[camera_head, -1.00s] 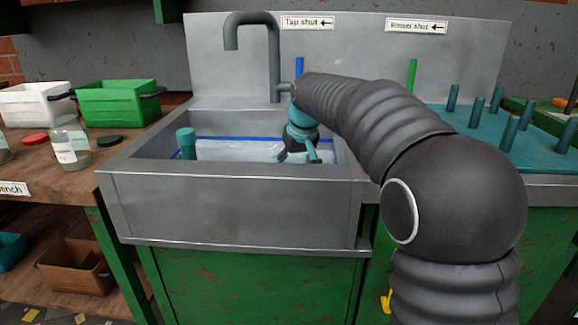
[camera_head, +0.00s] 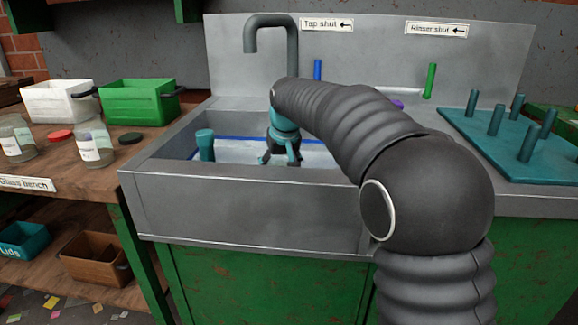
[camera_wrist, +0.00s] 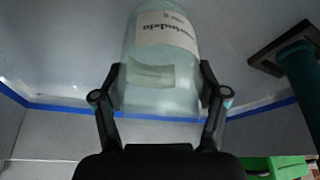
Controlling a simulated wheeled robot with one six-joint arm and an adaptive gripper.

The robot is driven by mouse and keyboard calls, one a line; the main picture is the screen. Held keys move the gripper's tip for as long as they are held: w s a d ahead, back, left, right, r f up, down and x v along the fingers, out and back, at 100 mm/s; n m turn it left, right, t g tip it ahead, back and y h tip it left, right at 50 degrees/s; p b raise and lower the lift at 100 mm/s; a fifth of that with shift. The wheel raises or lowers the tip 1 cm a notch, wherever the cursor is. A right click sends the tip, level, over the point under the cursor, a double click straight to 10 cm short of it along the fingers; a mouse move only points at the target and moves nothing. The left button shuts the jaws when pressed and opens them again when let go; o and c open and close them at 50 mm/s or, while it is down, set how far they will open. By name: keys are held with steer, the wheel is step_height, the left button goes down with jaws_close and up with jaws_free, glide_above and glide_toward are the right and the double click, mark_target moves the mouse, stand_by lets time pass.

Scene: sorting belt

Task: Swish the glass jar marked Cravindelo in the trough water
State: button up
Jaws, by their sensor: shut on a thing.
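My gripper (camera_head: 280,152) reaches down inside the steel trough (camera_head: 245,207), over pale water (camera_head: 232,154). In the wrist view my gripper (camera_wrist: 163,82) is shut on a clear, pale-green glass jar (camera_wrist: 160,102), one finger on each side. The jar's white label (camera_wrist: 166,30) carries a word that looks like Cravindelo. The jar's far end runs out of the top of the wrist view. In the head view the trough's front wall and my gripper hide the jar, so its depth in the water cannot be told.
A teal post (camera_head: 205,144) stands in the trough left of my gripper. The tap (camera_head: 270,32) hangs above the back, marked shut. A teal peg rack (camera_head: 515,145) is at right. Two jars (camera_head: 95,143) (camera_head: 17,138) and bins stand on the left bench.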

steer(key=shift+a, duration=0.15)
steer(key=shift+s+d+b, duration=0.15)
steer(key=shift+d+b, duration=0.4)
steer(key=shift+d, duration=3.5)
step_height(320, 180, up, 22)
steer(key=p, duration=0.1)
